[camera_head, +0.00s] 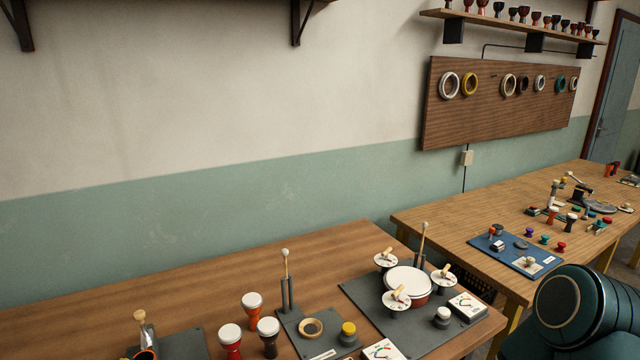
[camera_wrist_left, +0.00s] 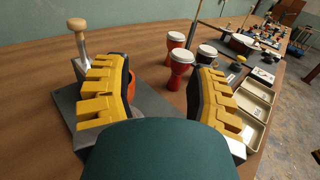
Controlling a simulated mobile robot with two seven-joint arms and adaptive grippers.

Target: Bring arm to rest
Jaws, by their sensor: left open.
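My left gripper (camera_wrist_left: 163,92) shows in the left wrist view with its two yellow-padded fingers wide apart and nothing seen held between them. Beyond the fingers stand three small goblet drums with white heads: a red drum (camera_wrist_left: 180,72), an orange-red drum (camera_wrist_left: 174,46) and a dark drum (camera_wrist_left: 205,56). In the head view they stand near the bottom: the red drum (camera_head: 230,337), the orange drum (camera_head: 252,307) and the dark drum (camera_head: 268,334). An orange item, partly hidden, is behind the left finger. My right gripper is out of view.
A wooden-handled tool (camera_wrist_left: 79,42) stands upright beside the left finger. Shallow trays (camera_wrist_left: 255,107) lie to the right. A dark board (camera_head: 400,322) carries a larger drum (camera_head: 408,283) and clamps. A second table (camera_head: 450,227) stands further right, with bare wood along its back.

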